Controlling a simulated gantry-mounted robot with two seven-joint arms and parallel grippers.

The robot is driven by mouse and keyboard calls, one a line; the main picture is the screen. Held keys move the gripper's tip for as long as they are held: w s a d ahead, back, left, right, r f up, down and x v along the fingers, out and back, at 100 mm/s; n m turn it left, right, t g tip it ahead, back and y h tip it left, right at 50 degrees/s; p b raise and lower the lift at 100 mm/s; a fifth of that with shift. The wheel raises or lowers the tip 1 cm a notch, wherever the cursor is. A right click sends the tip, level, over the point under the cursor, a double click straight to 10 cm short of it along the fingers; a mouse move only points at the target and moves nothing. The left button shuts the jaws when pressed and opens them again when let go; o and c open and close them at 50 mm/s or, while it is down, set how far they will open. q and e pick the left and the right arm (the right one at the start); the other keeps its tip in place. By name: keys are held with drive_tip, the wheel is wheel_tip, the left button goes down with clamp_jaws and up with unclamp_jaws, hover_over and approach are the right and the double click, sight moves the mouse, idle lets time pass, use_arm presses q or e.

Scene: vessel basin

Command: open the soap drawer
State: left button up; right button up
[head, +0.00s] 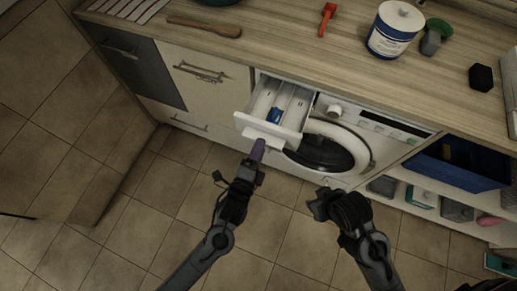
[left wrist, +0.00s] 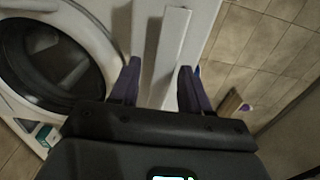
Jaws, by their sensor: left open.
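The soap drawer (head: 275,107) of the white washing machine (head: 365,140) is pulled out, with its white compartments and a blue insert visible from above. My left gripper (head: 258,149) is at the drawer's front face, just below its front edge. In the left wrist view its purple fingers (left wrist: 155,85) are open, one on each side of the white drawer front (left wrist: 172,55); I cannot tell whether they touch it. My right gripper (head: 325,204) is in front of the machine's door, away from the drawer; its jaws are not clear.
The round door (head: 325,150) of the machine is shut. A wooden counter (head: 290,50) above holds a white-and-blue tub (head: 395,28), a red brush (head: 327,20) and a wooden spoon (head: 205,27). A shelf with a blue bin (head: 455,170) stands at right. The tiled floor in front is clear.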

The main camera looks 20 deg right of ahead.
use_arm(q)
drive_tip(key=p+v, duration=0.1)
drive_tip(key=v, duration=1)
idle(0.3)
